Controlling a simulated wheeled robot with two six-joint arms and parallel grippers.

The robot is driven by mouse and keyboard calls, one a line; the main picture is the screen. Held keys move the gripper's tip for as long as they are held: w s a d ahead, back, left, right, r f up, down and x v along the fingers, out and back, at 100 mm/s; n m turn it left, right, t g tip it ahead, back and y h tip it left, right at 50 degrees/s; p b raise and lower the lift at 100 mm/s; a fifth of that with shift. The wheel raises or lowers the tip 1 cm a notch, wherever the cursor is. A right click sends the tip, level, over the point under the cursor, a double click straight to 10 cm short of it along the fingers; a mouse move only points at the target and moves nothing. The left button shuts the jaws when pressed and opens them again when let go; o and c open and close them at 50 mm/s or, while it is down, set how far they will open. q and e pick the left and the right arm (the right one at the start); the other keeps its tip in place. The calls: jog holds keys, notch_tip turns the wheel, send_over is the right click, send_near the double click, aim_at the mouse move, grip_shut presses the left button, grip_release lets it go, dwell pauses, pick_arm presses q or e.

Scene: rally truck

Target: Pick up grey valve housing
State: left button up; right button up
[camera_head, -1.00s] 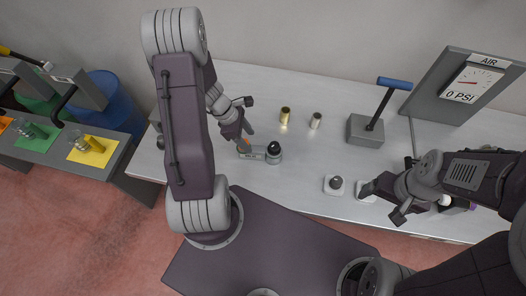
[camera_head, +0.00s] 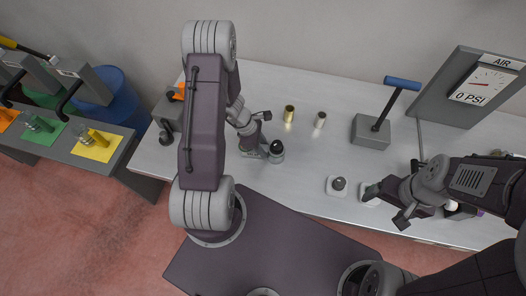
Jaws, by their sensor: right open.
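A small dark-grey rounded part (camera_head: 339,184) sits on a white square pad on the bench. It may be the grey valve housing, but I cannot tell for sure. A grey cylinder with a black ball top (camera_head: 276,150) stands at the bench's front left, with a low labelled block beside it. My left gripper (camera_head: 256,135) is over that block and partly hides it; its fingers are too small and overlapped to read. My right gripper (camera_head: 387,205) is open, to the right of the grey part and apart from it. It covers part of a second white pad (camera_head: 371,201).
A brass cup (camera_head: 289,114) and a paler cup (camera_head: 320,119) stand at the bench's middle. A grey block with a blue-handled lever (camera_head: 367,132) and an air gauge panel (camera_head: 484,88) stand behind. A grey device (camera_head: 168,115) is at the left end.

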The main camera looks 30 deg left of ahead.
aim_at(268, 148)
pick_arm(q)
grip_shut()
jog(key=shift+r+p, duration=0.45)
jog(key=shift+r, duration=1.7)
jog(key=s+d+r+b, duration=0.1)
jog(key=s+d+r, duration=0.3)
jog(key=d, duration=0.7)
notch_tip(268, 148, up, 3)
jog(key=shift+f, duration=0.15)
